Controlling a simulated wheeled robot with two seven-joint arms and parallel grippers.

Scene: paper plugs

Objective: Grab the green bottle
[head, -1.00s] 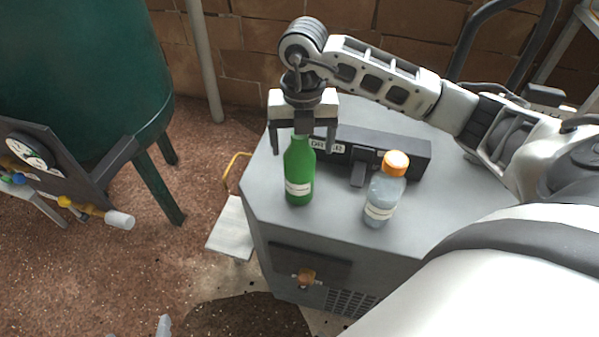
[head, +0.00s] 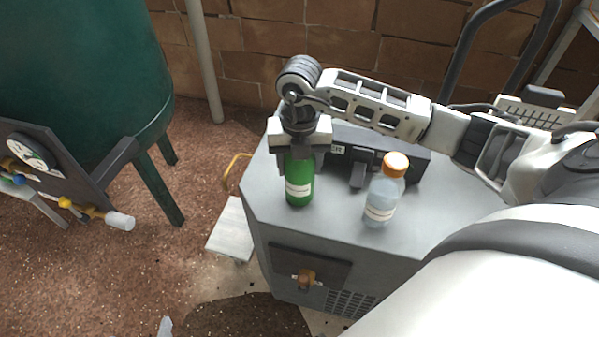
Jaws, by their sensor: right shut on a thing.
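The green bottle (head: 299,190) stands upright on the grey cabinet top (head: 335,222), near its left front edge. It has a white label. My right gripper (head: 299,164) comes down over it from above and is shut on its upper part. The bottle's neck and cap are hidden behind the gripper. My left gripper is not in the head view.
A clear bottle with an orange cap (head: 384,190) stands to the right of the green one. A dark box (head: 405,166) lies behind them. A large green tank (head: 75,70) stands at the left. The cabinet's front right top is clear.

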